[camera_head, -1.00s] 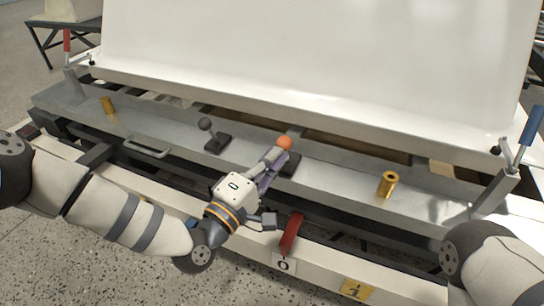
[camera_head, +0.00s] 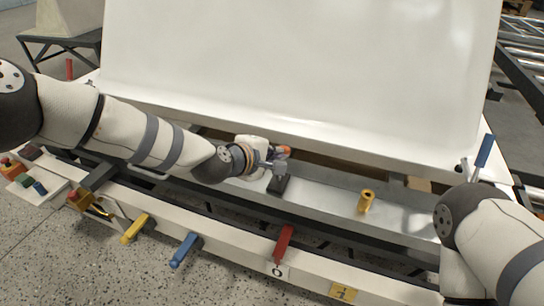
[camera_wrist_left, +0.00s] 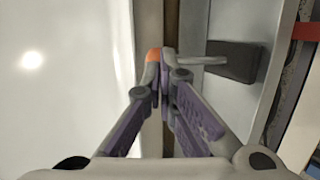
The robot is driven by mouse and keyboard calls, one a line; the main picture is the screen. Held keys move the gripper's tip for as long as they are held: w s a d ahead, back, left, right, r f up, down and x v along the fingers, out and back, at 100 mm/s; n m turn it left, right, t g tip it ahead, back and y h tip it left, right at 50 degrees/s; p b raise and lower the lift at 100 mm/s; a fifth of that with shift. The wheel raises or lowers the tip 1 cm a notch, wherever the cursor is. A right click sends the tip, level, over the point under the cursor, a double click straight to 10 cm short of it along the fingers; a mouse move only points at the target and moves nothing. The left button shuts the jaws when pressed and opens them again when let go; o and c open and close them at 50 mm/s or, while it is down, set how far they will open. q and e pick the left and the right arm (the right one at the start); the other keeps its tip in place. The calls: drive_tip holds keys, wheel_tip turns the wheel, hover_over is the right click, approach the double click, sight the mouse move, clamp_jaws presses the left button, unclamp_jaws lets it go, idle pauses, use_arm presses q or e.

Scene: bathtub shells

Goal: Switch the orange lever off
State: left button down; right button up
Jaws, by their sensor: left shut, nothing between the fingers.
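The orange-knobbed lever (camera_head: 284,149) stands on a dark base (camera_head: 278,185) on the grey metal ledge, in front of the large white shell. My left gripper (camera_head: 279,157) reaches it from the left and partly hides its knob and rod in the head view. In the left wrist view my left gripper (camera_wrist_left: 163,62) is shut and empty. Its fingertips are right at the orange knob (camera_wrist_left: 153,53), hiding part of it. The metal rod runs from there to the dark base (camera_wrist_left: 233,61). I cannot tell whether the fingers touch the lever. My right gripper is out of view.
The white shell (camera_head: 300,70) rises close behind the ledge. A brass cylinder (camera_head: 366,200) stands right of the lever. Red (camera_head: 283,243), blue (camera_head: 185,249) and yellow (camera_head: 134,229) handles project from the front beam. A blue-handled lever (camera_head: 484,152) stands at the right end.

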use_arm(q)
drive_tip(key=shift+w+d+f, duration=0.15)
drive_tip(key=shift+w, duration=0.3)
idle(0.5)
